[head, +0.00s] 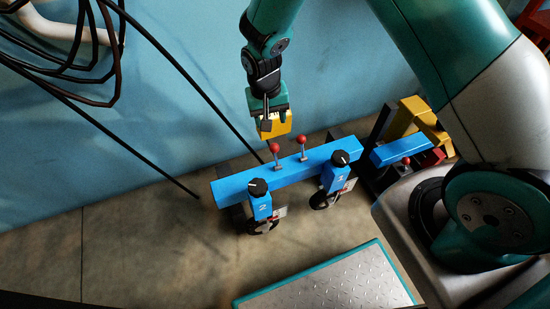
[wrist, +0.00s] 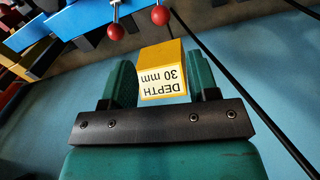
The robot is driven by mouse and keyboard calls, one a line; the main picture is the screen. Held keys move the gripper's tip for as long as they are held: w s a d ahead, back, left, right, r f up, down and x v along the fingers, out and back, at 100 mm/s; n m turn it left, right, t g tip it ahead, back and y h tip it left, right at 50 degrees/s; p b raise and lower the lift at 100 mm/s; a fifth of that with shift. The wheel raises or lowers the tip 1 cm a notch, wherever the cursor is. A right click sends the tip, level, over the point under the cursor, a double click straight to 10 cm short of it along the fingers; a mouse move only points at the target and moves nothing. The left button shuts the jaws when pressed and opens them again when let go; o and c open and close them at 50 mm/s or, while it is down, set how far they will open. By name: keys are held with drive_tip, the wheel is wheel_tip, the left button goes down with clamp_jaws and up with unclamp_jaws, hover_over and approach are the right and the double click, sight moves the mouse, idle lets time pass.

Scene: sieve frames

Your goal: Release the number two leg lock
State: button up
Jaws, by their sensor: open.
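A blue beam (head: 290,172) stands low over the floor with two blue leg blocks, each topped by a black knob. The left block (head: 262,206) is marked 2 and its black knob (head: 258,187) has a white pointer line. The right block (head: 333,181) seems to be marked 1. Two red-balled levers (head: 275,147) rise from the beam and show in the wrist view (wrist: 115,32). My gripper (head: 271,112) is open above and behind the beam, apart from both knobs. A yellow block (wrist: 163,75) labelled DEPTH 30 mm shows between its fingers; contact is unclear.
A blue wall (head: 180,100) is close behind my gripper. Dark cables (head: 100,60) run down it at the left. A teal-edged metal plate (head: 330,285) lies in front. Yellow and blue parts (head: 400,150) crowd the right end. Floor left of the beam is clear.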

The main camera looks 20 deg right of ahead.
sight(274, 148)
drive_tip(key=f+b, duration=0.1)
drive_tip(key=f, duration=0.4)
drive_tip(key=d+f+b, duration=0.1)
drive_tip(key=f, duration=0.4)
drive_tip(key=f+b, duration=0.2)
drive_tip(key=f, duration=0.4)
drive_tip(key=shift+s+d+f, duration=0.1)
drive_tip(key=shift+d, duration=0.1)
clamp_jaws()
